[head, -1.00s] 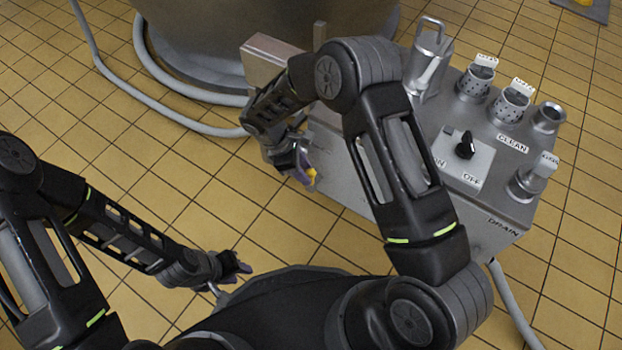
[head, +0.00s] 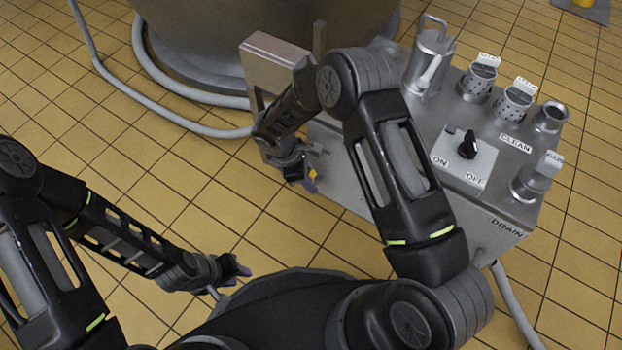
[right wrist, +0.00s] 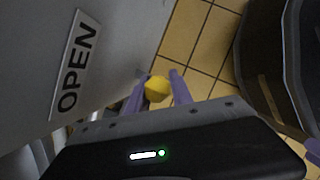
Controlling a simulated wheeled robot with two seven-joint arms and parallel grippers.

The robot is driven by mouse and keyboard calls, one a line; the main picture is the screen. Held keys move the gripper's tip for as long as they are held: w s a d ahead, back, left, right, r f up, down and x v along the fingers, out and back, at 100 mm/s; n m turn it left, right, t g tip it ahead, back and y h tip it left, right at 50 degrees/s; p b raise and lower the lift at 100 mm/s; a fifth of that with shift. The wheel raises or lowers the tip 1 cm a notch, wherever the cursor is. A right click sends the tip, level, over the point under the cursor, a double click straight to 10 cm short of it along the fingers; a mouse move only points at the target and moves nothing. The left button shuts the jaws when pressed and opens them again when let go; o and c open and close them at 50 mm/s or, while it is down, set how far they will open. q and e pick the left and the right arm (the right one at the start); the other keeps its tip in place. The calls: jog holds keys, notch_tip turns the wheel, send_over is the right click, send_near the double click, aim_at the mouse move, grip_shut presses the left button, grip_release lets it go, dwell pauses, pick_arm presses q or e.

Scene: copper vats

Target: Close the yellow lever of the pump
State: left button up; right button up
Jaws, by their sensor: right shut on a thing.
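The pump (head: 350,190) is a grey metal box on the right of the head view. The yellow lever (head: 313,175) shows as a small yellow end on its side facing me, mostly hidden by my right gripper (head: 308,180). In the right wrist view, the lever's rounded yellow end (right wrist: 157,88) sits between the two purple fingers of my right gripper (right wrist: 161,88), which is shut on it. The rest of the lever is hidden. My left gripper (head: 240,271) hangs low at the left, away from the pump; its finger gap is too small to judge.
An OPEN label (right wrist: 76,65) is on the pump's side beside the lever. The pump's top carries a black ON/OFF knob (head: 467,146) and several metal fittings. A large vat (head: 215,35) stands behind, with grey hoses (head: 150,105) on the tiled floor.

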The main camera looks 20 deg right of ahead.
grip_shut()
dwell(0.8)
pick_arm(q)
jog(key=shift+s, duration=0.1)
